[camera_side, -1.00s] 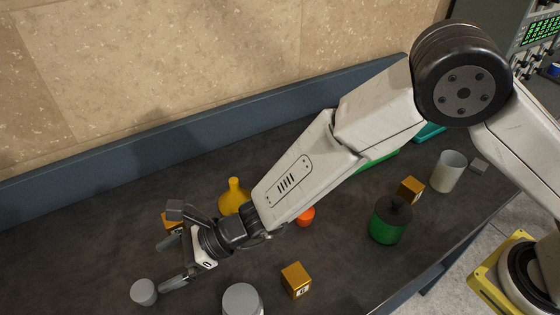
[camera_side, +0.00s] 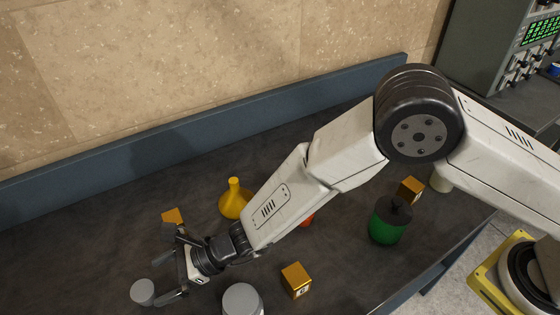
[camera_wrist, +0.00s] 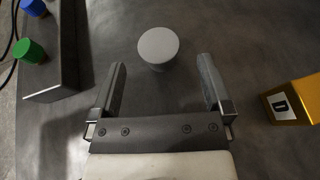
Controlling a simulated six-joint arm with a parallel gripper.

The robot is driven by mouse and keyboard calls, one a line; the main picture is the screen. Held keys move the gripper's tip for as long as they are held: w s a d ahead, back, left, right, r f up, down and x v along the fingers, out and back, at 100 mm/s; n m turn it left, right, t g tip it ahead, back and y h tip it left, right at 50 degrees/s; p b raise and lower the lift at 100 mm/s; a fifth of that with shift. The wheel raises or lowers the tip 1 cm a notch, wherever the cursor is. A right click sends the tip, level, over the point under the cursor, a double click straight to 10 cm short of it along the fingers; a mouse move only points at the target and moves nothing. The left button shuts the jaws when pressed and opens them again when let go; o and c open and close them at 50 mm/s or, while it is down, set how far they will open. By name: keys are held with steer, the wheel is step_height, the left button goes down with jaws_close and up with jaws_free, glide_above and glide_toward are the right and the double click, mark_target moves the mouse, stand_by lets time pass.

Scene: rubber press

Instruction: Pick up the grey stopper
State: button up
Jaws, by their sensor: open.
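The grey stopper (camera_side: 143,292) is a small round grey piece standing on the dark table at the lower left in the side view. In the wrist view the grey stopper (camera_wrist: 158,46) lies ahead of my gripper, roughly centred between the finger lines and just beyond the tips. My gripper (camera_side: 166,267) is open and empty, low over the table, to the right of the stopper. In the wrist view my gripper (camera_wrist: 161,75) shows both fingers wide apart. No contact with the stopper is visible.
A gold cube (camera_side: 173,216) stands behind my gripper, and a lettered one (camera_side: 296,280) stands to the right. A larger grey cylinder (camera_side: 243,299) is at the front edge of the picture. A yellow flask (camera_side: 234,200) and a green pot (camera_side: 389,222) stand farther right.

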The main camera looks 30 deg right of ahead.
mark_target(148, 289)
steer(key=shift+a+f, duration=0.1)
steer(key=shift+x, duration=2.55)
steer(key=shift+s, duration=0.1)
steer(key=c, duration=1.2)
